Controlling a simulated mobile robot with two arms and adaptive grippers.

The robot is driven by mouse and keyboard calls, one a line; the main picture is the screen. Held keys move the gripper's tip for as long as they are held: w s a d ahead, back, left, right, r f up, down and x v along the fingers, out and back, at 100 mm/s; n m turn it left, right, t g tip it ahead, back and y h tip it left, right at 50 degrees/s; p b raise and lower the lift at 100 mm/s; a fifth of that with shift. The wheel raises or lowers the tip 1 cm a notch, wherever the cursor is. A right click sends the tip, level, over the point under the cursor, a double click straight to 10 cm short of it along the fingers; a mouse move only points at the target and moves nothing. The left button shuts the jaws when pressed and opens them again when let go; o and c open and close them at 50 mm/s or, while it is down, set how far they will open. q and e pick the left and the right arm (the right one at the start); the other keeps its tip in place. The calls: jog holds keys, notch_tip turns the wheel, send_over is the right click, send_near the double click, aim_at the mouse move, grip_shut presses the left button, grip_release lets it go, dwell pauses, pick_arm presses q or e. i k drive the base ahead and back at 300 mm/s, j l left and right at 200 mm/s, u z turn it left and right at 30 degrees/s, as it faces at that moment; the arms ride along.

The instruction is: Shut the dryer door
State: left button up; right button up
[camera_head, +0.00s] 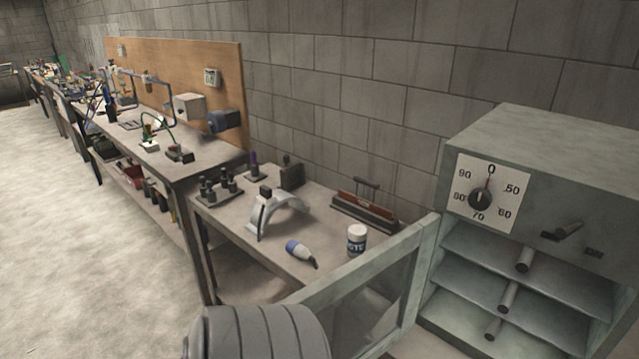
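The dryer (535,150) is a grey-green metal cabinet at the right, with a dial and a lever switch on its upper front. Its front is open and shows slanted shelves, with short grey cylinders at their front. The dryer door (371,259) is a glazed panel in a grey frame. It stands wide open at the cabinet's left side and reaches toward the lower left. A dark grey ribbed rounded part at the bottom edge hides the door's near lower end. Neither of my grippers is in view.
Long workbenches (190,160) run along the block wall. The floor at the left is clear.

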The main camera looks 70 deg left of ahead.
aim_at(418, 241)
jog(key=k+j, duration=0.1)
jog(key=j, duration=0.45)
jog(key=k+j, duration=0.1)
jog(key=j, duration=0.45)
jog(key=k+j, duration=0.1)
jog(key=j, duration=0.45)
jog(key=k+j, duration=0.1)
jog(key=j, duration=0.45)
jog(key=k+j, duration=0.1)
jog(key=k, duration=0.3)
jog(key=i+j+z, duration=0.05)
